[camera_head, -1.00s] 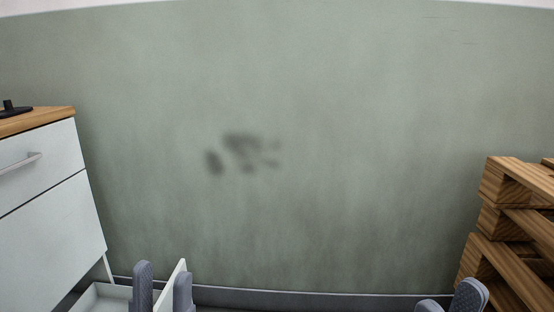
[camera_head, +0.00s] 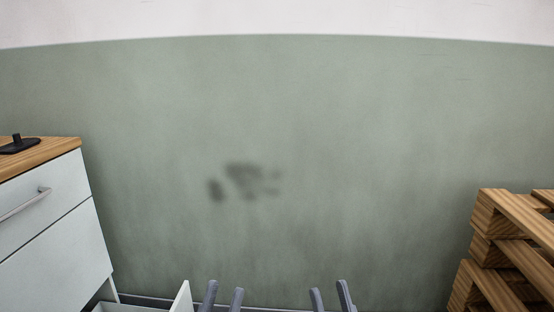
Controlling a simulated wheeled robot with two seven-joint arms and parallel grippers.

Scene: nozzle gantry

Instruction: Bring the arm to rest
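The fingertips of both my grippers show at the bottom edge of the head view. My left gripper (camera_head: 224,290) is left of centre, just right of the open drawer's panel. Its two grey fingers stand apart with nothing visible between them. My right gripper (camera_head: 329,291) is right of centre, with its two fingers also apart and nothing visible between them. The arms and the lower parts of both grippers are below the picture.
A white cabinet (camera_head: 45,235) with a wooden top stands at left, carrying a black object (camera_head: 19,146). A lower drawer (camera_head: 183,298) is pulled out. Stacked wooden pallets (camera_head: 490,250) stand at right. A green wall (camera_head: 350,130) lies behind; the space between is clear.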

